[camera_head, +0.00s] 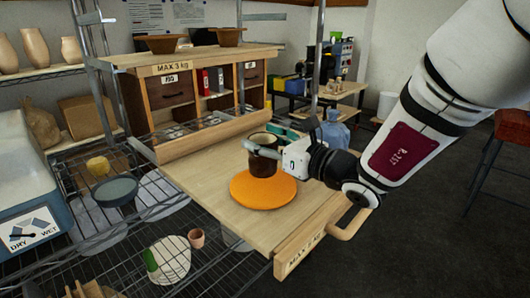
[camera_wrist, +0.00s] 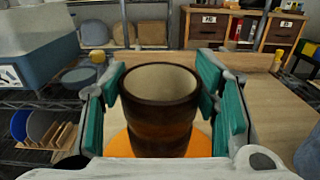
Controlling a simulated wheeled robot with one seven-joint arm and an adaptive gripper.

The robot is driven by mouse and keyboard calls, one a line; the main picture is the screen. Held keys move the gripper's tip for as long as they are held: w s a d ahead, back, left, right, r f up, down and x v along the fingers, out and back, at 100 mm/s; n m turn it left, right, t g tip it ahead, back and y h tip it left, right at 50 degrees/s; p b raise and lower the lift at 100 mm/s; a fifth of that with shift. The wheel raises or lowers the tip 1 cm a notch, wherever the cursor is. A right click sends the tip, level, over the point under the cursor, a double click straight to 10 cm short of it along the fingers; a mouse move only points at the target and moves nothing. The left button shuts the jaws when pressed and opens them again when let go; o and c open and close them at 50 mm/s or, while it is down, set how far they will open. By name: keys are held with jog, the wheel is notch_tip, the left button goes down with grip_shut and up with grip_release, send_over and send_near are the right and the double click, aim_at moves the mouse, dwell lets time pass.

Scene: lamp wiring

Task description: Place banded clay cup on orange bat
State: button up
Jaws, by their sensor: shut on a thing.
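The banded clay cup (camera_head: 263,158) is dark brown with a pale inside, and it is upright. In the wrist view the cup (camera_wrist: 160,110) stands between the teal finger pads. My gripper (camera_head: 268,150) is shut on the cup, reaching in from the right. The orange bat (camera_head: 263,190) is a flat round disc on the wooden board. The cup is over the back part of the bat; I cannot tell whether its base touches it. In the wrist view the bat (camera_wrist: 115,146) shows under and beside the cup, partly hidden by it and my gripper.
The bat lies on a pull-out wooden board (camera_head: 210,178) with a handle at its front right. A wooden drawer cabinet (camera_head: 175,98) stands behind. Wire shelves (camera_head: 195,262) with bowls and a small pot are at left and below.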

jog(key=shift+w+a, duration=0.1)
jog(key=shift+w, duration=0.1)
jog(key=shift+f+b, duration=0.45)
jog(key=shift+f, duration=1.25)
jog(key=shift+f, duration=0.2)
jog(key=o, duration=1.4)
jog(key=shift+c, duration=0.2)
jog(key=shift+r, duration=0.1)
jog(key=shift+s+r, duration=0.1)
jog(key=v, duration=1.2)
jog(key=shift+p, duration=0.35)
